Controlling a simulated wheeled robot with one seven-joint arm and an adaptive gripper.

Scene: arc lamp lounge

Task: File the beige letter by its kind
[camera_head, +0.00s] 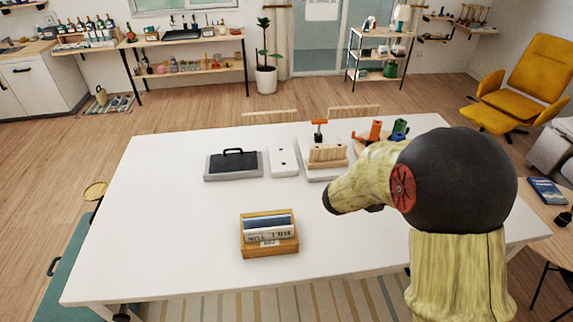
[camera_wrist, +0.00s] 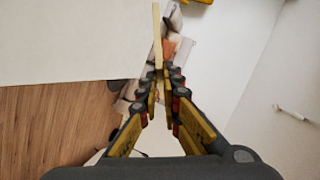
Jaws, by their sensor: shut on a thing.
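The beige letter (camera_wrist: 157,32) shows edge-on as a thin upright strip at the top of the wrist view. My gripper (camera_wrist: 165,82) is shut on its near end, with the fingers pressed together around it. In the head view, my arm covers the right of the table and I cannot make out the letter or the fingertips. A wooden box (camera_head: 270,249) with upright papers and a small white label stands at the front middle of the white table. The lettering is too small to read surely.
On the white table (camera_head: 150,220) stand a grey block with a black handle (camera_head: 233,162), a white plate with dark holes (camera_head: 283,162), and a wooden slotted piece (camera_head: 327,155). Orange and green items (camera_head: 387,132) stand behind my arm. The table's left side is clear.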

